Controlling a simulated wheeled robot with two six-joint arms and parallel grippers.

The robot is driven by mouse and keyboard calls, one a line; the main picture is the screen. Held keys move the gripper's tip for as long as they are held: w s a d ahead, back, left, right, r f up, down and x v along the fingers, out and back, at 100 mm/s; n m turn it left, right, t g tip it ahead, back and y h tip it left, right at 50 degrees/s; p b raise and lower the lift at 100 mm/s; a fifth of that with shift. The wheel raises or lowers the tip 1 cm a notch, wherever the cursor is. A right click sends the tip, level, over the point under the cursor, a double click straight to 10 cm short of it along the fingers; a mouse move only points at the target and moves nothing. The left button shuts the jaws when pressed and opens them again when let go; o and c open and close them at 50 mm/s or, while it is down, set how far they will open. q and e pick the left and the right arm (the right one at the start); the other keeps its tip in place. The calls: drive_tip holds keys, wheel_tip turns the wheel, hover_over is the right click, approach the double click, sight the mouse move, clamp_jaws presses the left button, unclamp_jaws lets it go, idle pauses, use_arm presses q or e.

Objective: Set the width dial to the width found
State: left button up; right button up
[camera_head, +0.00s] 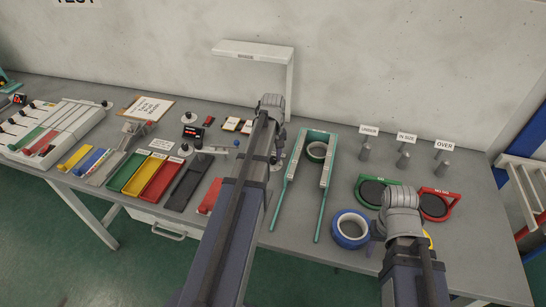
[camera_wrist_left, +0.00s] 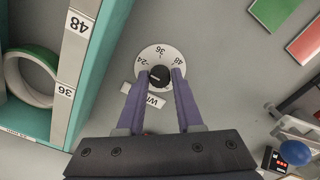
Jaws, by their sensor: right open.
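The width dial (camera_wrist_left: 142,52) is a white disc marked 24, 36 and 48, with a black knob (camera_wrist_left: 159,76) in the middle. A pale mark shows on the knob, but I cannot tell which number it points at. My left gripper (camera_wrist_left: 160,73) has a purple finger on each side of the knob, apparently touching it; its own arm hides it in the head view. The green tape roll (camera_head: 316,152) lies inside the teal gauge (camera_head: 325,178). In the wrist view the roll (camera_wrist_left: 33,55) sits beside the gauge's 36 label. My right gripper (camera_head: 374,240) is mostly hidden beside the blue roll.
The blue tape roll (camera_head: 349,229) lies at the table's front. Green and red ringed pads (camera_head: 437,205) are at right, below posts labelled UNDER, IN SIZE and OVER (camera_head: 444,145). Coloured trays (camera_head: 158,180) and a slider unit (camera_head: 55,130) stand at left. Bare table shows at far right.

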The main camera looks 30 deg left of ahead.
use_arm(q)
clamp_jaws()
drive_tip(key=shift+m, duration=0.4)
drive_tip(key=m, duration=0.3)
drive_tip(key=shift+m, duration=2.2)
drive_tip(key=shift+o, duration=2.3)
unclamp_jaws()
